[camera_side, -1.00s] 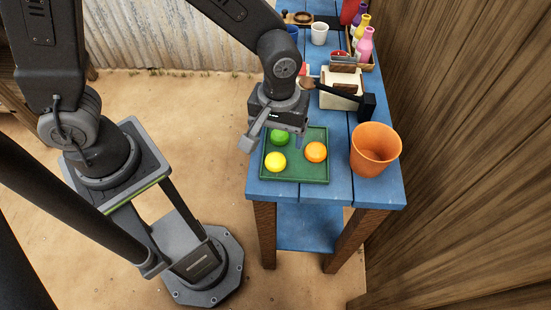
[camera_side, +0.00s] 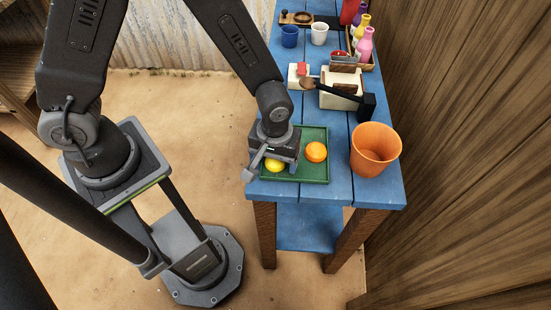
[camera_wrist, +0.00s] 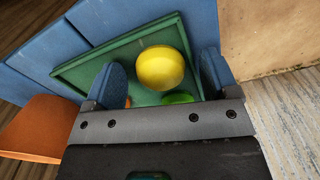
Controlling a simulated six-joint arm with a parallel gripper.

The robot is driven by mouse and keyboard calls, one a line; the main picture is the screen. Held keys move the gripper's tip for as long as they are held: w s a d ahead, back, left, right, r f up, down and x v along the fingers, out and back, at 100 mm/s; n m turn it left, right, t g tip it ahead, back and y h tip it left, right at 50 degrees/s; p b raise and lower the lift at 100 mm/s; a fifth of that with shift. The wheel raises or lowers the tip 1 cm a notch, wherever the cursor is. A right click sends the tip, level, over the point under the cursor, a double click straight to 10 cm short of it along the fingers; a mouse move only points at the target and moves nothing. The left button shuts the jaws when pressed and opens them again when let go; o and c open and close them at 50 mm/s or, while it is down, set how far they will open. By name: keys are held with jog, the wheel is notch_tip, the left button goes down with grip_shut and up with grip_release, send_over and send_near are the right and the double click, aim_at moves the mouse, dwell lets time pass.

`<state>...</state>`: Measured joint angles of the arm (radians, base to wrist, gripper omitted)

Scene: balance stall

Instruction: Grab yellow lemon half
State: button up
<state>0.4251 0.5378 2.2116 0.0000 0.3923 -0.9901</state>
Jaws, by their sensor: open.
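The yellow lemon half (camera_side: 274,166) lies in the green tray (camera_side: 314,181) near its front left corner, partly hidden by my gripper in the side view. In the wrist view the lemon half (camera_wrist: 160,68) is a round yellow shape ahead of and between my two blue fingers. My gripper (camera_wrist: 163,82) is open, with nothing held. In the side view my gripper (camera_side: 270,172) is over the left part of the tray. The height of the fingers above the tray is hard to tell.
An orange fruit (camera_side: 316,152) lies in the tray to the right. A green fruit (camera_wrist: 178,98) shows partly between the fingers in the wrist view. An orange bucket (camera_side: 375,150) stands right of the tray. A cream box with a dark-handled tool (camera_side: 341,96) is behind.

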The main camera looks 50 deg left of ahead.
jog(key=shift+c, duration=0.2)
jog(key=c, duration=1)
jog(key=shift+o, duration=0.2)
jog(key=shift+r, duration=0.15)
